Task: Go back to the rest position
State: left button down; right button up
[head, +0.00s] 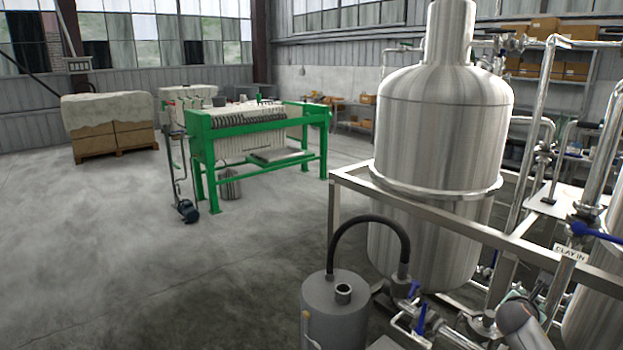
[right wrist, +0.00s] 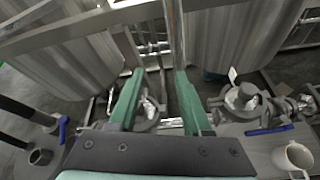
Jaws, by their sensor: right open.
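My right gripper (right wrist: 159,78) shows in the right wrist view with its two green fingers apart and nothing between them. It is among the pipework near the steel tanks, and pipe fittings and valves show beyond and beside the fingers. I cannot tell whether it touches any of them. In the head view, a grey rounded part at the lower right looks like my right arm; its fingers are not clear there. My left gripper is in neither view.
A large steel tank (head: 440,140) stands inside a metal frame (head: 440,215). A grey drum (head: 335,315) with a black hose stands in front. Blue-handled valves (head: 421,320) and a white mug (right wrist: 291,160) are close by. A green filter press (head: 255,125) stands beyond open floor at left.

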jog(key=s+d+r+m+t+h, duration=0.1)
jog(key=s+d+r+h, duration=0.15)
jog(key=d+r, duration=0.4)
jog(key=s+d+r+t+h, duration=0.1)
jog(key=s+d+r, duration=0.25)
jog(key=r, duration=0.55)
jog(key=w+a+m+t+y, duration=0.7)
jog(key=a+m, duration=0.4)
jog(key=m, duration=0.8)
jog(key=s+a+f+n+g+y, duration=0.1)
jog(key=s+a+f+y, duration=0.1)
jog(key=a+f, duration=0.3)
jog(key=s+a+f+n+g+y, duration=0.1)
jog(key=a+f+y, duration=0.15)
jog(key=f, duration=0.55)
jog(key=s+a+f+g+y, duration=0.2)
jog(key=s+a+f+g, duration=0.1)
jog(key=s+a+f, duration=0.75)
jog(key=s+a+f+m+g, duration=0.1)
jog(key=s+a+f, duration=0.3)
jog(key=s, duration=0.4)
jog(key=s+a+f+m+g+y, duration=0.1)
jog(key=s+a+f, duration=0.4)
jog(key=s, duration=0.3)
jog(key=s+a+f+g+y, duration=0.1)
jog(key=s+a+f, duration=0.4)
jog(key=s+a, duration=0.2)
jog(key=shift+s+m+g, duration=0.3)
jog(key=shift+s+m, duration=0.1)
jog(key=shift+s, duration=0.1)
